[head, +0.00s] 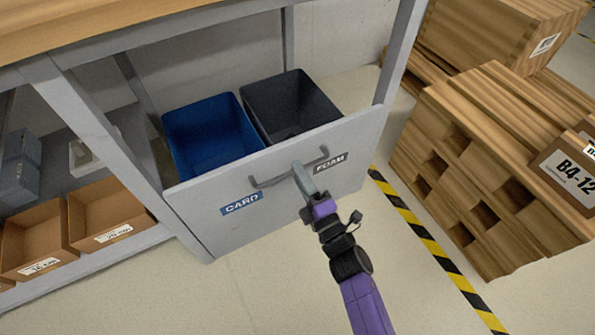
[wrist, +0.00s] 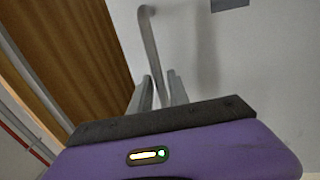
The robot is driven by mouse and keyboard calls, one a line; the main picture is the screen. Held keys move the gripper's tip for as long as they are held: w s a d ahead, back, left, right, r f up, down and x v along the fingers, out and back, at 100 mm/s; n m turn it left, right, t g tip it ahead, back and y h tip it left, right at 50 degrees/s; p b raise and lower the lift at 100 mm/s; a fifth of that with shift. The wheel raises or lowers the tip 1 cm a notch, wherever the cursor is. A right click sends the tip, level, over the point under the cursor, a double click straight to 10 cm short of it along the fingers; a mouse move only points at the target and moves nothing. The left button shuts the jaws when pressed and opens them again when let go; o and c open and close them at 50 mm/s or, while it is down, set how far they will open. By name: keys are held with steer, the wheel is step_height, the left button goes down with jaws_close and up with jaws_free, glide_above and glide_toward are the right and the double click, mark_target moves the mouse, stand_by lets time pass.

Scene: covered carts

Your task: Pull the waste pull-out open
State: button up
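The waste pull-out has a light grey front panel (head: 275,195) with CARD and FOAM labels. A blue bin (head: 210,135) and a dark grey bin (head: 290,105) sit behind it, their tops showing. The panel looks about level with the cart's posts. A grey bar handle (head: 318,160) is on the upper part of the panel; it also shows in the wrist view (wrist: 150,45). My gripper (head: 304,180) is at the handle. In the wrist view the fingers (wrist: 159,88) are on both sides of the bar, close against it. The fingers' contact faces are hidden.
Stacked wooden crates (head: 490,160) stand on the right, beyond a yellow-black floor strip (head: 425,235). Cardboard boxes (head: 105,215) sit on the cart's lower left shelf. The floor (head: 270,290) before the panel is clear except for my arm.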

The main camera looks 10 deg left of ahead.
steer(key=shift+w+a+r, duration=0.1)
steer(key=shift+w+a, duration=0.25)
steer(key=shift+w, duration=0.1)
jaws_close()
stand_by(1.2)
